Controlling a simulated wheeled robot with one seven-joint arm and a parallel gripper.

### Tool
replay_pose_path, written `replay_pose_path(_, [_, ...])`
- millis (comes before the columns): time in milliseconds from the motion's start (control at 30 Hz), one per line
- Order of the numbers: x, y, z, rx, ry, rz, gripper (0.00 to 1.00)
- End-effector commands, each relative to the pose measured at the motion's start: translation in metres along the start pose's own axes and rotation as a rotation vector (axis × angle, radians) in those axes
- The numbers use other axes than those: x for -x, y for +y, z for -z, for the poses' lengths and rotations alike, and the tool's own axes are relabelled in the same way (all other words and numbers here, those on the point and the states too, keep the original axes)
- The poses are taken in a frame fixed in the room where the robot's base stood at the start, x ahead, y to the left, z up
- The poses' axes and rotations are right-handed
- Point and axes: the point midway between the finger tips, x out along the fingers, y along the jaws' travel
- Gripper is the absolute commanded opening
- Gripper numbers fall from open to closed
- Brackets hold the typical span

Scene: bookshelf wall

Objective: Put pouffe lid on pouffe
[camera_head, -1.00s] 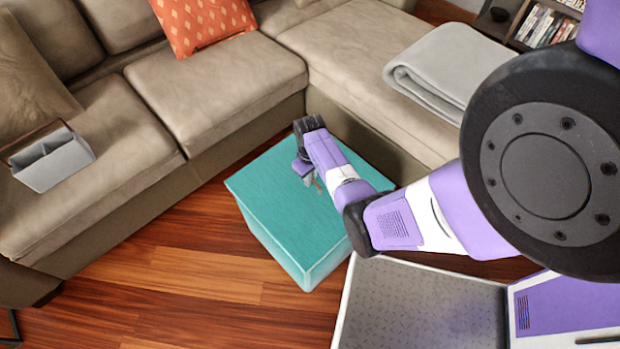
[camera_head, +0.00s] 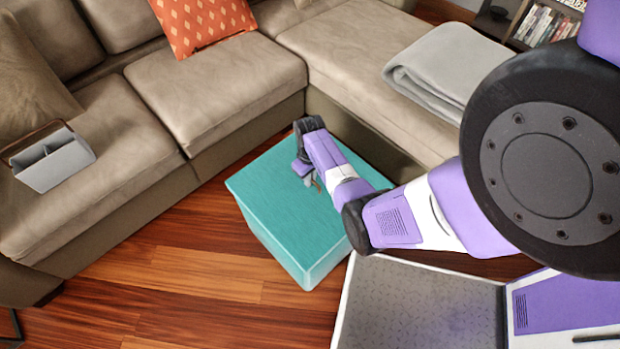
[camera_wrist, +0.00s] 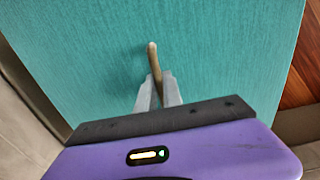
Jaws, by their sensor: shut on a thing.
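The teal pouffe (camera_head: 300,262) stands on the wood floor in front of the corner sofa. Its teal lid (camera_head: 275,205) covers the top, and the lid's flat surface fills most of the wrist view (camera_wrist: 80,60). No clear gap shows between lid and box, but my arm hides part of the far right side, so I cannot tell whether the lid is fully seated. My gripper (camera_head: 310,183) points down over the lid's middle. In the wrist view its fingers (camera_wrist: 158,88) are shut on a thin tan handle (camera_wrist: 153,57) on the lid.
The beige sofa (camera_head: 215,95) runs behind and left of the pouffe, with its right section (camera_head: 345,65) close by. A grey caddy (camera_head: 55,160), an orange cushion (camera_head: 200,20) and a folded grey blanket (camera_head: 445,70) lie on it. Wood floor (camera_head: 190,270) is clear at front left.

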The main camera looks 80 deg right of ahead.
Motion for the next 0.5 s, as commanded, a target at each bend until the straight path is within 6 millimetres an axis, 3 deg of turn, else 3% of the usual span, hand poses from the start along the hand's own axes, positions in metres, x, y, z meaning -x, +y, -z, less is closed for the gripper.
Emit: replay_pose_path(500, [-0.0058,0.0009,0.0022,0.000,0.005,-0.002,0.00])
